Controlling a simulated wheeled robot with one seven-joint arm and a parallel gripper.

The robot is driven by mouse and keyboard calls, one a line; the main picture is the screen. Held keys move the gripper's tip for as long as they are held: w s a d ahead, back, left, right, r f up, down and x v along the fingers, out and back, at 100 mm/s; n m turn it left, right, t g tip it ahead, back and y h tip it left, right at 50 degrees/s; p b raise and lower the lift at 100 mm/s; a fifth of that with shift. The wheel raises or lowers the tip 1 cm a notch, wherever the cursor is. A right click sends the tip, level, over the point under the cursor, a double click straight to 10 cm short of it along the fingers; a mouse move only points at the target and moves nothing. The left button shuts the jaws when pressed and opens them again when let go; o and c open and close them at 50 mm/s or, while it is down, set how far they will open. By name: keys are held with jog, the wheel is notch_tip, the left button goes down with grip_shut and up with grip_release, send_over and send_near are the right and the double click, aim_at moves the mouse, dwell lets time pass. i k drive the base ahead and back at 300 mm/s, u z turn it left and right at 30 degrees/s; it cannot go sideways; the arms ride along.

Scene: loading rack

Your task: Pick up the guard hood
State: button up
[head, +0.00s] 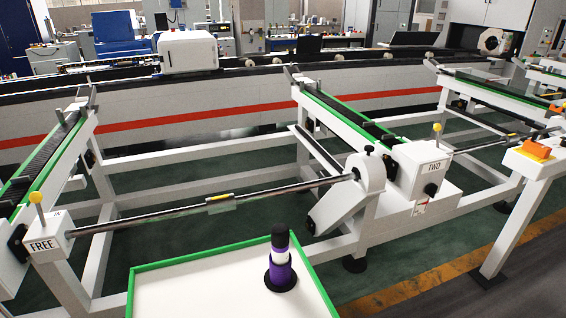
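No part in view is plainly marked as the guard hood. A white rounded housing (369,171) sits around the end of the long metal bar, beside the white block labelled TWO (420,172); I cannot tell whether it is the hood. A white box-like cover (187,51) with rounded edges sits on the long machine at the back left. A purple, white and black stepped piece (281,262) stands upright on a white tray with a green rim (205,256) in the foreground. My gripper is not in view.
The loading rack has white frames with green-edged sloping arms (60,150). A metal bar (210,203) spans from the post labelled FREE (45,243) to the rounded housing. An orange switch box (537,150) stands at the right. The tray is bare around the purple piece.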

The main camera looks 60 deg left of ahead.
aim_at(367, 164)
jog(key=u, duration=0.5)
jog(key=i, duration=2.75)
jog(key=u, duration=3.15)
jog(key=i, duration=1.05)
jog(key=u, duration=1.65)
